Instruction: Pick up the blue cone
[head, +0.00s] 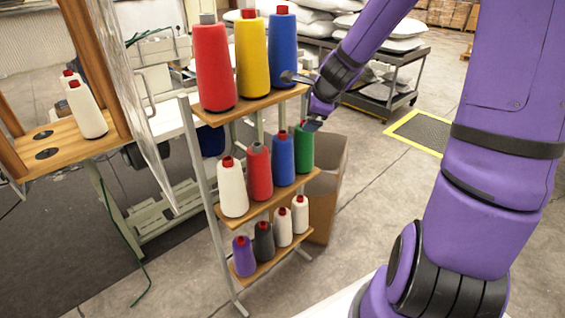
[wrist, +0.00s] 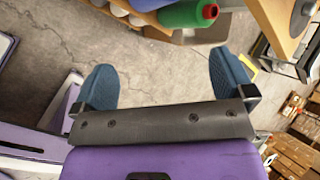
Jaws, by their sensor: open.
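Two blue cones show in the head view. The large blue cone (head: 283,50) stands upright on the top shelf, right of the yellow cone. A smaller blue cone (head: 284,160) stands on the middle shelf between the red and green cones. My gripper (head: 301,101) is at the rack's right side, beside the top shelf's end and above the green cone. It also shows in the wrist view (wrist: 164,68), with its two blue finger pads wide apart and nothing between them. The wrist view shows the green cone (wrist: 188,14) beyond the fingers, near the top edge.
The rack's top shelf (head: 255,104) also bears a large red cone (head: 215,66) and a yellow cone (head: 252,55). The lower shelves hold several smaller cones. A cardboard box (head: 325,190) stands behind the rack's right side. A wooden frame (head: 95,55) is at left.

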